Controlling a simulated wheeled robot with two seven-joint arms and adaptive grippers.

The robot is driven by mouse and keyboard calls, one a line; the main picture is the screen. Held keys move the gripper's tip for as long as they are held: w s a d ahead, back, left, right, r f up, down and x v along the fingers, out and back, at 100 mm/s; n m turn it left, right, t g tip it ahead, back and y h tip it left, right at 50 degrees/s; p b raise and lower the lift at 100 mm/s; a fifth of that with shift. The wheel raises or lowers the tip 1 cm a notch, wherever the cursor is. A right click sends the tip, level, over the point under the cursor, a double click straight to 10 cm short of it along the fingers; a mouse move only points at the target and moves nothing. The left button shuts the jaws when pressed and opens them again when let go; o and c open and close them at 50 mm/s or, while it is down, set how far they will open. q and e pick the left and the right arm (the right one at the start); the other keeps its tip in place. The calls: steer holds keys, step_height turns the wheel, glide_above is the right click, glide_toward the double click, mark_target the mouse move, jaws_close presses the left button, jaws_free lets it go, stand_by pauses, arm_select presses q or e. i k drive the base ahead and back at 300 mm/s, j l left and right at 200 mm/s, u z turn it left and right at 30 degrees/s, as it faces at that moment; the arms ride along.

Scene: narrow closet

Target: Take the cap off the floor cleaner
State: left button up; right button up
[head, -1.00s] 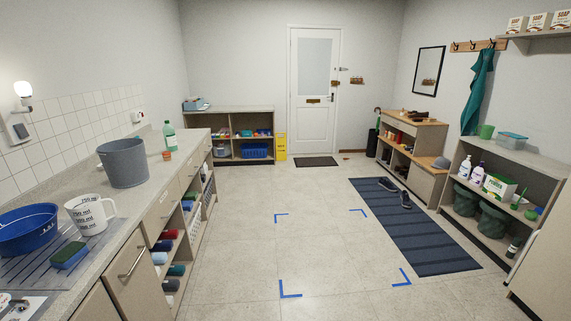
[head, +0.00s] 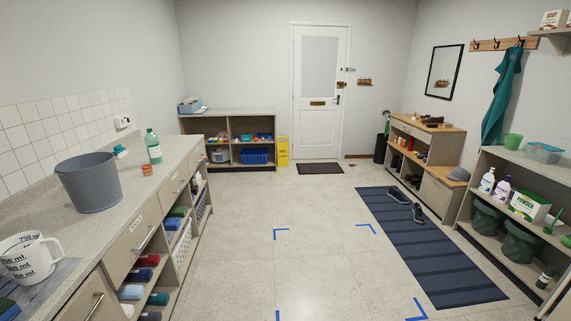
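A green bottle (head: 153,148) stands upright on the left counter, near its far end; it may be the floor cleaner, but its label is too small to read. Its narrow top shows, but I cannot tell what the cap looks like. A small orange round object (head: 147,169) sits on the counter just in front of it. A white bottle (head: 487,182) and a purple-labelled bottle (head: 501,190) stand on the right shelf unit. Neither of my grippers is in view.
A grey bucket (head: 88,184) and a measuring jug (head: 30,260) stand on the left counter (head: 130,207). The floor between the counter and the striped mat (head: 425,245) is clear, with blue corner marks. Shoes (head: 405,205) lie on the mat.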

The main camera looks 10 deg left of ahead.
mark_target(151, 139)
steer(key=i+u, duration=0.1)
steer(key=i, duration=0.75)
steer(key=i+l+u, duration=0.1)
steer(key=i, duration=0.7)
steer(key=i+l+u, duration=0.15)
steer(key=i+u, duration=0.2)
steer(key=i+l+u, duration=0.65)
steer(key=u, duration=0.2)
steer(key=i+l+u, duration=0.3)
steer(key=u, duration=0.15)
steer(key=i+l+u, duration=0.15)
steer(key=l, duration=0.15)
steer(key=l+u, duration=0.15)
steer(key=l, duration=0.15)
steer(key=i+l+u, duration=0.2)
steer(key=k+l, duration=0.05)
steer(key=l, duration=0.05)
